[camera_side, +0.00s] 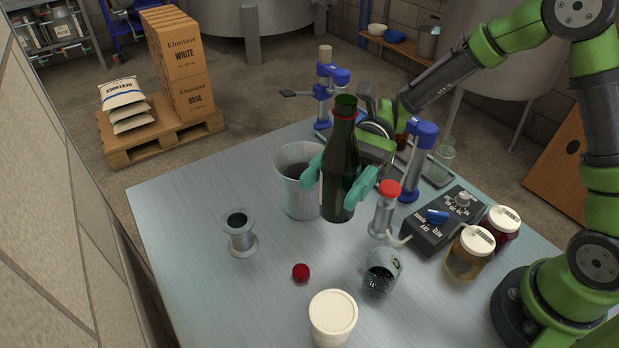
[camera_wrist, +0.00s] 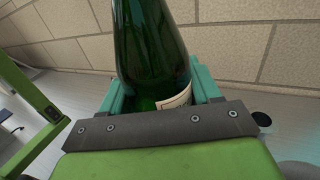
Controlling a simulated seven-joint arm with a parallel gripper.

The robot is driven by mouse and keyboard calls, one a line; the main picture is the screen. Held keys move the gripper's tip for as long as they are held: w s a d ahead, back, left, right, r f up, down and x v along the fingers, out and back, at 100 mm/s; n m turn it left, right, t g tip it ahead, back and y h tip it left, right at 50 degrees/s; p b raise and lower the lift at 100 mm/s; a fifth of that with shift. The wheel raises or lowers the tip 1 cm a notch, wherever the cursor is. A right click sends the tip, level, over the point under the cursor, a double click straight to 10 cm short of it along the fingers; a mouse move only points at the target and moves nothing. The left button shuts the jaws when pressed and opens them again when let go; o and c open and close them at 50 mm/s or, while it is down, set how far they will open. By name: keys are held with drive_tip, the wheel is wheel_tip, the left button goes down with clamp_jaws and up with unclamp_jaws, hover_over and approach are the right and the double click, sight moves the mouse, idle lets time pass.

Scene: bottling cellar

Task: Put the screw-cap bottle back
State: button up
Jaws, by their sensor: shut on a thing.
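The dark green bottle (camera_side: 343,150) stands near upright in my gripper (camera_side: 337,185), with its mouth uncapped and a red ring round its neck. The teal fingers are shut on its lower body from both sides. It appears raised off the table, though the gap under its base is hard to judge. In the wrist view the bottle (camera_wrist: 148,50) fills the space between the fingers (camera_wrist: 160,95), with part of a pale label showing low down. A red cap (camera_side: 300,272) lies on the metal table (camera_side: 190,225).
A steel bucket (camera_side: 291,208) stands just left of the bottle. Two blue-headed devices (camera_side: 325,95) (camera_side: 418,150), a red-topped cylinder (camera_side: 382,213), a control box (camera_side: 440,225), jars (camera_side: 468,255), a tipped glass (camera_side: 380,280), a white-lidded tub (camera_side: 333,325) and a metal spool (camera_side: 240,238) surround it. Table's left is clear.

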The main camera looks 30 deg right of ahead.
drive_tip(key=a+f+m+t, duration=0.1)
drive_tip(key=a+f, duration=0.2)
drive_tip(key=a, duration=0.6)
drive_tip(key=a+f+m+t, duration=0.1)
drive_tip(key=a+f, duration=0.2)
drive_tip(key=a, duration=0.6)
drive_tip(key=shift+y, duration=0.4)
wheel_tip(320, 180, down, 10)
drive_tip(key=shift+s+r, duration=0.15)
drive_tip(key=shift+r, duration=0.05)
drive_tip(key=o, duration=1.4)
drive_tip(key=shift+f, duration=0.15)
